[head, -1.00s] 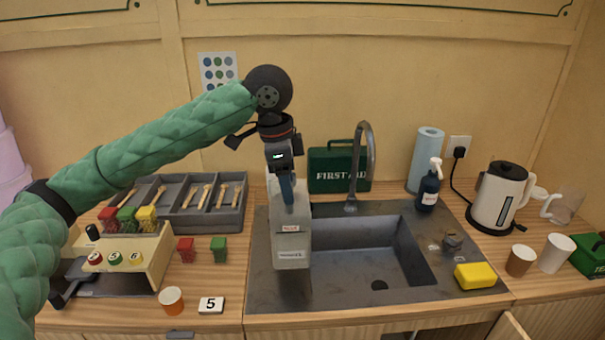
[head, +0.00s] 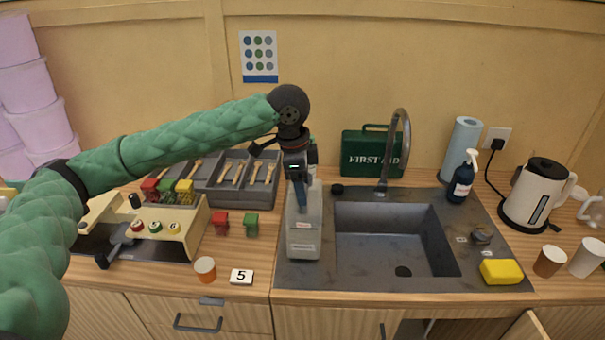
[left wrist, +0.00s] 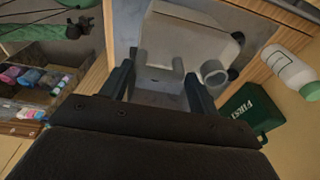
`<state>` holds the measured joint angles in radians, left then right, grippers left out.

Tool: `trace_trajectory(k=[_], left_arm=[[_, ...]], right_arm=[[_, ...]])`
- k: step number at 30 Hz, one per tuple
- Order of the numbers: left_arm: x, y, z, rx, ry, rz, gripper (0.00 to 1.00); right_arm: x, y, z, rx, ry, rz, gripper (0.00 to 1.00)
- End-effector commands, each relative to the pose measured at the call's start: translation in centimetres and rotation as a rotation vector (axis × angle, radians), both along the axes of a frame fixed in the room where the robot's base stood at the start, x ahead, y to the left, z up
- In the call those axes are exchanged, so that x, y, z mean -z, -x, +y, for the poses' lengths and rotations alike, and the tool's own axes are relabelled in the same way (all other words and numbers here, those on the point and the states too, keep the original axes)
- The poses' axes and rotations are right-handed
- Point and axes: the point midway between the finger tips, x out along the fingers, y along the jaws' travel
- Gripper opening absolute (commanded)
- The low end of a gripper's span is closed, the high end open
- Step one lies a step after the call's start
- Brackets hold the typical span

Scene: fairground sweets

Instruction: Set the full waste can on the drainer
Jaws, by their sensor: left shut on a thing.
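The waste can (head: 304,238) is a pale grey translucent jerrycan with small labels on its side. It is upright over the drainer (head: 297,275), the flat dark grey part left of the sink basin. I cannot tell whether its base touches the drainer. My left gripper (head: 301,196) points down from above and is shut on the can's top. In the left wrist view the can (left wrist: 185,42) shows beyond the two fingers (left wrist: 163,88), with its round spout at the right. My right gripper is not in view.
The sink basin (head: 392,240) lies just right of the can. A tap (head: 404,140) and a first aid box (head: 372,153) stand behind. A yellow sponge (head: 501,271) lies front right.

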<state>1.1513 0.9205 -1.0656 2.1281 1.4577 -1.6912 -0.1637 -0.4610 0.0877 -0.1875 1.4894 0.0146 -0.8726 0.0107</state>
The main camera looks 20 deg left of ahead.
Motion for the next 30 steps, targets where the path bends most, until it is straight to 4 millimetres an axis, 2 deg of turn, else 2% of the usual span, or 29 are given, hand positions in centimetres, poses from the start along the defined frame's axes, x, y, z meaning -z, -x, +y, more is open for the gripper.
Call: trace_trajectory(k=[12,13,16,26,30], left_arm=[[0.0,-0.1,0.0,0.000,0.001,-0.003,0.00],[0.2,0.0,0.0,0.000,0.000,-0.001,0.63],[0.2,0.0,0.0,0.000,0.000,-0.001,0.82],[0.2,0.0,0.0,0.000,0.000,-0.001,0.83],[-0.8,0.0,0.1,0.000,0.000,-0.002,0.83]], right_arm=[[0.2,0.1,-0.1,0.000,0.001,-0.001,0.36],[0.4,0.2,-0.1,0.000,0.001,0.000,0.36],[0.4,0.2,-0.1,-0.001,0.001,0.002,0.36],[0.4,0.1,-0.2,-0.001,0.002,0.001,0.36],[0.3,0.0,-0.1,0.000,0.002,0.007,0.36]])
